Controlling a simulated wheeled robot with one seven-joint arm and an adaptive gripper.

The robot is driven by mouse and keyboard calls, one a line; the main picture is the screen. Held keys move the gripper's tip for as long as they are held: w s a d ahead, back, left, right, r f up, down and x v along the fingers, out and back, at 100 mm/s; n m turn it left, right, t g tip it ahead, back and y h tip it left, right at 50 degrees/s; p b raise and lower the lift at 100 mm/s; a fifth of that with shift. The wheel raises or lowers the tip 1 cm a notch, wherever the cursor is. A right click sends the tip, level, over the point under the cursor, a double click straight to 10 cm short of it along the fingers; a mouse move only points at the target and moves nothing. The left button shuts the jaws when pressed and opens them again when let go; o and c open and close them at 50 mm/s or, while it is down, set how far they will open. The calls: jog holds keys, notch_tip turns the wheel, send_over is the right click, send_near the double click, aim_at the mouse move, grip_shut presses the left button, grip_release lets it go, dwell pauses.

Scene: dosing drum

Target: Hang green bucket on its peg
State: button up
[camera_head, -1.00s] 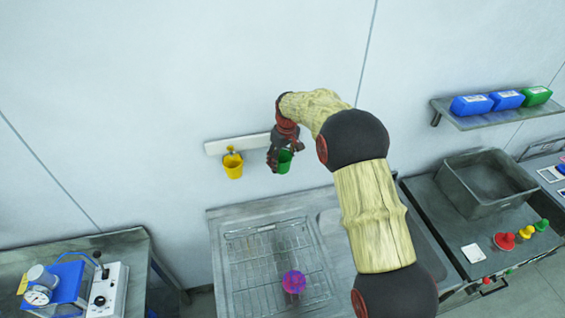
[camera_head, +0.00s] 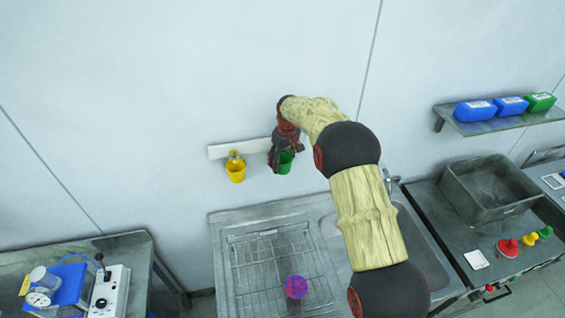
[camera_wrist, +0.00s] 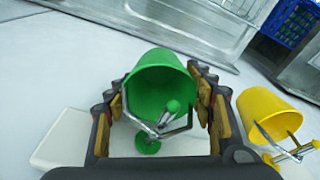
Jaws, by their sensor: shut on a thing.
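The green bucket (camera_head: 286,161) is at the white peg rail on the wall, right of the yellow bucket. In the wrist view the green bucket (camera_wrist: 160,85) lies between the two fingers, its open mouth toward the camera. My gripper (camera_head: 275,160) is shut on it; in the wrist view the fingers (camera_wrist: 160,105) press on both sides. I cannot tell whether the handle rests on the peg. A green disc (camera_wrist: 148,145) sits by the rail.
The yellow bucket (camera_head: 236,170) hangs on the white rail (camera_head: 222,151) close to my gripper's left. Below are the sink counter (camera_head: 225,218), its wire rack (camera_head: 260,270) and a purple-pink object (camera_head: 295,287).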

dwell(0.3)
jog(key=o, duration=1.4)
jog(key=shift+c, duration=0.2)
notch_tip(320, 180, up, 12)
jog(key=s+d, duration=0.1)
jog(key=shift+s, duration=0.2)
